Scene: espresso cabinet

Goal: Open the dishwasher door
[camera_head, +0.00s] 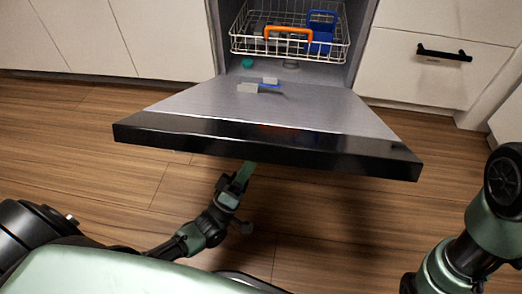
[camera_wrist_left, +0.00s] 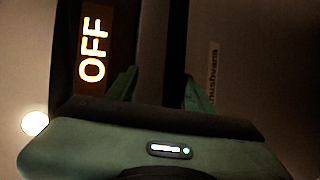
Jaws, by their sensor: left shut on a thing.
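The dishwasher door (camera_head: 180,125) is swung down, close to level, with its black top edge toward me and the interior exposed. My left gripper (camera_head: 244,174) reaches up from below to the underside of that black edge; its tips are partly hidden by the door. In the left wrist view, the green fingers of my left gripper (camera_wrist_left: 160,92) sit on both sides of a dark bar, the door handle (camera_wrist_left: 155,50), and are shut on it. A lit "OFF" display (camera_wrist_left: 92,50) shows beside it. Part of my right arm shows at the right; its gripper is out of view.
A white wire rack (camera_head: 240,46) with a blue container (camera_head: 320,35) and an orange item (camera_head: 289,30) is inside the dishwasher. White cabinets flank it, with a black-handled drawer (camera_head: 400,70) on the right. Wooden floor is clear on both sides of the door.

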